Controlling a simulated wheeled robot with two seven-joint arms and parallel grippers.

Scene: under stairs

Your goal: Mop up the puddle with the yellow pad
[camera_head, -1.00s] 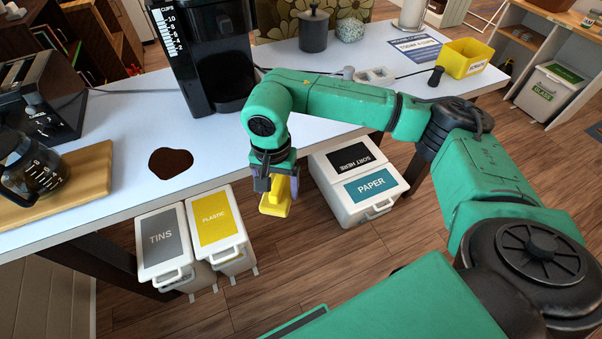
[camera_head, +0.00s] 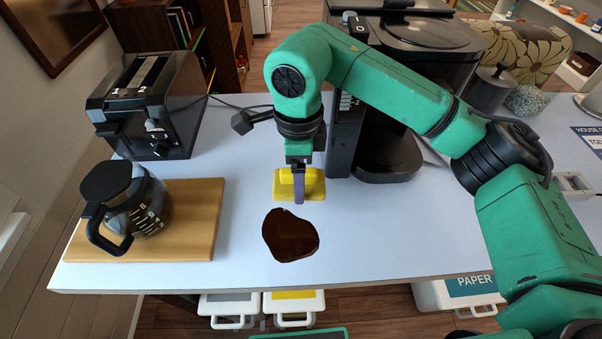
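The dark brown puddle (camera_head: 290,236) lies on the pale tabletop near its front edge, right of the wooden board. My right gripper (camera_head: 299,188) points down just behind the puddle, shut on the yellow pad (camera_head: 314,183). The pad is apart from the puddle in the picture, on its far side. I cannot tell whether the pad touches the tabletop or hovers a little above it. The near finger hides part of the pad. My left gripper is not in view.
A glass coffee pot (camera_head: 150,210) stands on the wooden board (camera_head: 195,235) at left, with a black toaster (camera_head: 150,105) behind. A black coffee machine (camera_head: 385,150) stands right of the pad. White bins (camera_head: 228,306) are below the table's front edge. Tabletop (camera_head: 400,235) right of the puddle is clear.

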